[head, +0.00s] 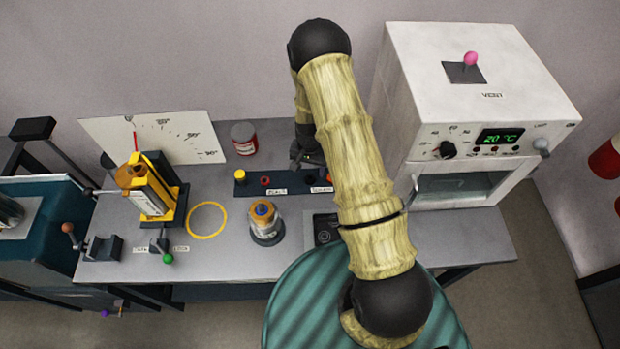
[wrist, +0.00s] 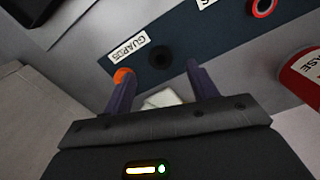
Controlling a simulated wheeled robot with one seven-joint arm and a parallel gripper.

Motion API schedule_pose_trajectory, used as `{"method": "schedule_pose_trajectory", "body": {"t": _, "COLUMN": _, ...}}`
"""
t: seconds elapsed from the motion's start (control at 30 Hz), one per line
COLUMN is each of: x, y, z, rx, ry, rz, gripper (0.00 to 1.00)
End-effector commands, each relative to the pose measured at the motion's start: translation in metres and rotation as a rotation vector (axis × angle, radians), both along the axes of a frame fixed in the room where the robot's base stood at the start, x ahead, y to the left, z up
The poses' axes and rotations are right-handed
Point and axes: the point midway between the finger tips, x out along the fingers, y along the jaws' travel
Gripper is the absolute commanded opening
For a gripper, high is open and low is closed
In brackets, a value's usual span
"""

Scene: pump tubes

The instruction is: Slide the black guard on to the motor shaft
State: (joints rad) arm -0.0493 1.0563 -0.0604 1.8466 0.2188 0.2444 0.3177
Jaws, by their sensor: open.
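The black guard (wrist: 161,57) sits on the dark blue strip beside the GUARDS label in the wrist view. My gripper (wrist: 158,70) is open, and its two purple fingers reach toward the strip with the guard between and just beyond the fingertips. No contact shows. A yellow and black unit with a copper-coloured top (head: 150,190) stands at the left of the bench. I cannot tell which part is the motor shaft.
An orange piece (wrist: 123,75) shows at the left fingertip, beside the black guard. A red ring (wrist: 262,6) lies further along the strip. A red grease tin (head: 243,138) stands behind. A clear-bodied part (head: 265,222) stands in front, and a white oven (head: 470,110) is at right.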

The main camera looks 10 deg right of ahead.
Motion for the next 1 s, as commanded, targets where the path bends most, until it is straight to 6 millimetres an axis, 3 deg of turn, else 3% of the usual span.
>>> {"method": "schedule_pose_trajectory", "body": {"t": 0.27, "x": -0.001, "y": 0.0, "z": -0.006, "rx": 0.0, "ry": 0.004, "rz": 0.0, "gripper": 0.58}}
{"method": "schedule_pose_trajectory", "body": {"t": 0.7, "x": -0.001, "y": 0.0, "z": -0.05, "rx": 0.0, "ry": 0.002, "rz": 0.0, "gripper": 0.58}}
{"method": "schedule_pose_trajectory", "body": {"t": 1.0, "x": 0.0, "y": 0.0, "z": -0.052, "rx": 0.0, "ry": 0.0, "rz": 0.0, "gripper": 0.58}}
